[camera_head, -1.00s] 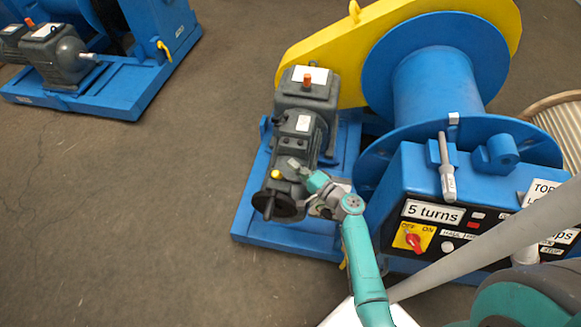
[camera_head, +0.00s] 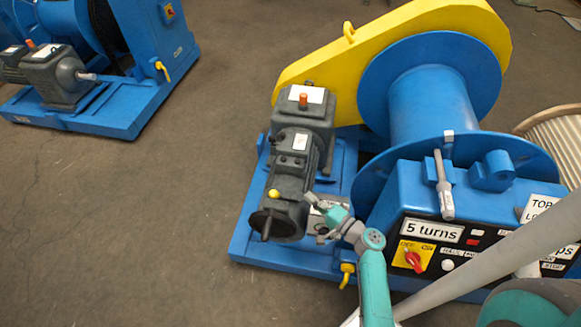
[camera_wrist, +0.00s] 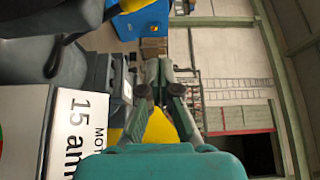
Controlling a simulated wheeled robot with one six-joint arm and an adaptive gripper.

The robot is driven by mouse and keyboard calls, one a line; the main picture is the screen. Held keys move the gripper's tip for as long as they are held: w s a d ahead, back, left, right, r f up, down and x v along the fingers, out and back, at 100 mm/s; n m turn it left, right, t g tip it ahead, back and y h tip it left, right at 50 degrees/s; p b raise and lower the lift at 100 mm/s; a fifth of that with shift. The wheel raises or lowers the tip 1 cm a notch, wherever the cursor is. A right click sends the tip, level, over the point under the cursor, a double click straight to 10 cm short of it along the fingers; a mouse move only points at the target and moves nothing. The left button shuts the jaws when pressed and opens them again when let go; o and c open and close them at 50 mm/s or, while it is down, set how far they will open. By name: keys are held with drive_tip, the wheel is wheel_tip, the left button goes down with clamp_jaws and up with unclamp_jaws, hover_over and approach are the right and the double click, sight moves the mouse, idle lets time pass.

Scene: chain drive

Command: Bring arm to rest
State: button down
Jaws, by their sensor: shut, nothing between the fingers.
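My teal arm (camera_head: 375,285) reaches up from the bottom of the head view. My gripper (camera_head: 312,199) is shut and empty, just right of the dark grey motor unit (camera_head: 293,190) with its black handwheel (camera_head: 277,221). I cannot tell whether it touches the unit. In the wrist view my gripper (camera_wrist: 160,68) points away with its fingers together. A white label reading "MOT… 15 am…" (camera_wrist: 85,120) is close on the left there, and a yellow surface (camera_wrist: 160,128) shows behind the fingers.
The blue winch drum (camera_head: 430,95), yellow chain guard (camera_head: 400,35) and control box (camera_head: 405,205) with a red switch (camera_head: 413,259) stand close to the arm. A second blue machine (camera_head: 110,100) is at upper left. The floor between is clear.

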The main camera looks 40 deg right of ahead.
drive_tip(key=s+a+f+g, duration=0.1)
drive_tip(key=a, duration=0.2)
drive_tip(key=s+a+f+n+g, duration=0.1)
drive_tip(key=s+a+f, duration=0.1)
drive_tip(key=a, duration=0.1)
drive_tip(key=s+a+f+g, duration=0.1)
drive_tip(key=s+a+f, duration=0.1)
drive_tip(key=a, duration=0.1)
drive_tip(key=shift+s+f+n+h, duration=0.1)
drive_tip(key=shift+f+n+h, duration=0.1)
drive_tip(key=shift+n+h, duration=0.1)
drive_tip(key=s+a+r+n+g+h, duration=0.1)
drive_tip(key=s+a+n+g, duration=0.2)
drive_tip(key=s, duration=0.5)
drive_tip(key=s+a+r+n+h, duration=0.1)
drive_tip(key=s+a+n+h, duration=0.1)
drive_tip(key=s+a, duration=0.45)
drive_tip(key=s+r+n+t, duration=0.1)
drive_tip(key=s+r+n, duration=0.2)
drive_tip(key=r, duration=0.3)
drive_tip(key=s+a+r+n+t+y, duration=0.1)
drive_tip(key=s+r+n, duration=0.2)
drive_tip(key=r, duration=0.4)
drive_tip(key=s+r+n+t, duration=0.1)
drive_tip(key=s+r+n, duration=0.3)
drive_tip(key=r, duration=0.3)
drive_tip(key=shift+s+a+r, duration=0.2)
drive_tip(key=shift+s, duration=0.5)
